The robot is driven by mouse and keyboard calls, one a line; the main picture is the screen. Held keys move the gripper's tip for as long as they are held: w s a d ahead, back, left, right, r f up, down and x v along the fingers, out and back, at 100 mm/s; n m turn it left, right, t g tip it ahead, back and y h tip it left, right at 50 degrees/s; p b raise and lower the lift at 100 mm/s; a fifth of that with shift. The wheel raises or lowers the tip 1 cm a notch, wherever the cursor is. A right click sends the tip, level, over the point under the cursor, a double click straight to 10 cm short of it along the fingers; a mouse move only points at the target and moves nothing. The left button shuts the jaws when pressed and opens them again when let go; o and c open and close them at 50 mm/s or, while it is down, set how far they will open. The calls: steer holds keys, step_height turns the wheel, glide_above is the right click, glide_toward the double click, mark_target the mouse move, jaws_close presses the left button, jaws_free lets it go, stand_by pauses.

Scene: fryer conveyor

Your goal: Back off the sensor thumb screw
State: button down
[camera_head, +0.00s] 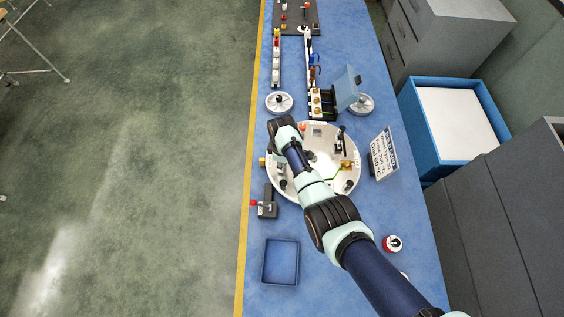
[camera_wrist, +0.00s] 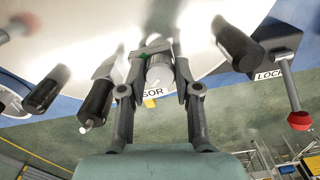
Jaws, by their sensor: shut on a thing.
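In the wrist view my gripper (camera_wrist: 157,62) has its two fingers on either side of a light grey thumb screw (camera_wrist: 158,74) and is shut on it. The screw sits by the rim of the large white round plate (camera_wrist: 90,62). A partly covered label ending in "SOR" (camera_wrist: 152,92) shows between the fingers, with a small yellow piece (camera_wrist: 151,103) below it. In the head view the white round plate (camera_head: 325,190) lies under my arm. My fingers and the thumb screw are hidden there by my wrist.
Black cylinders (camera_wrist: 96,101) and (camera_wrist: 238,44) flank the fingers closely. A red-tipped lever (camera_wrist: 298,118) by a "LOCK" label (camera_wrist: 268,73) is at right.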

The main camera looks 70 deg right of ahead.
steer(key=n, duration=0.5)
stand_by(0.5)
steer(key=c, duration=0.8)
jaws_free()
step_height(320, 180, up, 12)
stand_by(0.4)
